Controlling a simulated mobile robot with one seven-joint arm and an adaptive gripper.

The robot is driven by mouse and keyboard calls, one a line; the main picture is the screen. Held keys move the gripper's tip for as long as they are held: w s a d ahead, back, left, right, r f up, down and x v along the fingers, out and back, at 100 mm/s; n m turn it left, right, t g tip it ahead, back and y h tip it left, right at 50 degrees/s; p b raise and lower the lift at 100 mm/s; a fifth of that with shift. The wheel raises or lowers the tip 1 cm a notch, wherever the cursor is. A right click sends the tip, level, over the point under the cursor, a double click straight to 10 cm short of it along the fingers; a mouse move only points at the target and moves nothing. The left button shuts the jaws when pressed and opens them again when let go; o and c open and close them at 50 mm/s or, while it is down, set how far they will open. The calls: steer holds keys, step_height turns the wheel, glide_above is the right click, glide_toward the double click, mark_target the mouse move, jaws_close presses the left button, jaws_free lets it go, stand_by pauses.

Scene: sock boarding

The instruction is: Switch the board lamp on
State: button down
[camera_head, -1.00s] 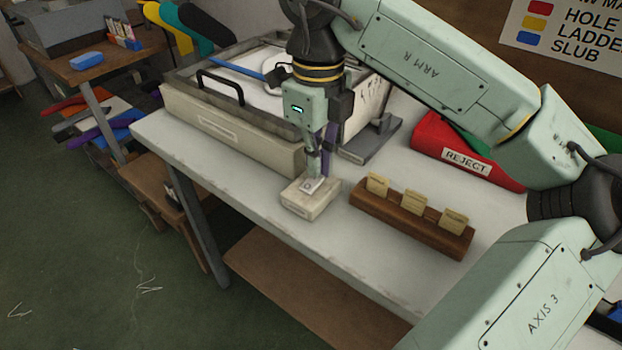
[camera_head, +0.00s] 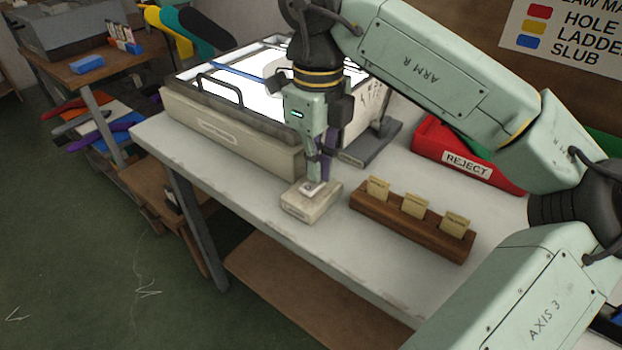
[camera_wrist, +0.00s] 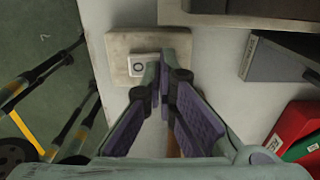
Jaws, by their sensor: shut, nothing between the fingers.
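The lamp switch is a small beige box (camera_head: 306,208) on the white table, with a pale rocker (camera_head: 309,188) on top. In the wrist view the box (camera_wrist: 118,52) shows a white rocker with a ring mark (camera_wrist: 139,64). My gripper (camera_head: 317,180) is shut and empty, pointing down with its fingertips at the rocker, seemingly touching it. In the wrist view my gripper (camera_wrist: 160,72) has its tips over the right end of the rocker. The board lamp (camera_head: 262,52), a framed panel on a beige box, glows bright white.
A wooden rack (camera_head: 410,224) with three tan cards stands right of the switch. A red REJECT bin (camera_head: 440,140) is behind it, and a grey stand (camera_head: 370,148) lies nearer the lamp. The table's front edge is close to the switch.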

steer(key=shift+r+p, duration=2)
steer(key=shift+r, duration=1.15)
